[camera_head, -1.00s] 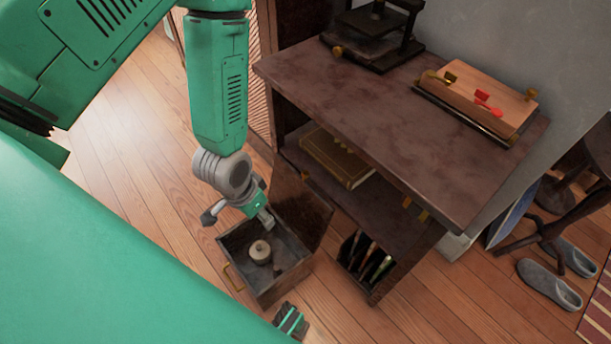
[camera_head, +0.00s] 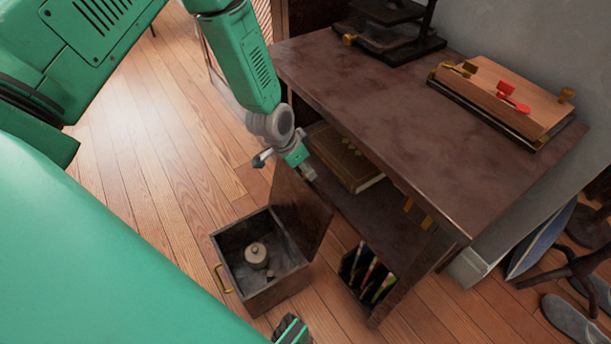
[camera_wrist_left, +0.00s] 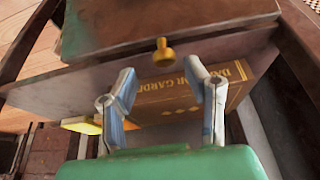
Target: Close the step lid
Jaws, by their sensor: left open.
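A dark wooden box (camera_head: 258,292) stands on the floor beside the desk, with a small round pale object (camera_head: 256,255) inside. Its lid (camera_head: 300,212) stands open and upright on the side toward the desk. My left gripper (camera_head: 309,173) is open just above the lid's top edge, between the lid and the desk. In the left wrist view its fingers (camera_wrist_left: 166,85) are spread with nothing between them, and a brass knob (camera_wrist_left: 163,52) lies just beyond them. Contact with the lid cannot be told.
The desk (camera_head: 390,130) rises close to the right of my gripper. A brown book (camera_head: 345,158) lies on its shelf, also seen in the left wrist view (camera_wrist_left: 170,97). Brushes (camera_head: 370,275) stand in a low compartment. The floor left of the box is clear.

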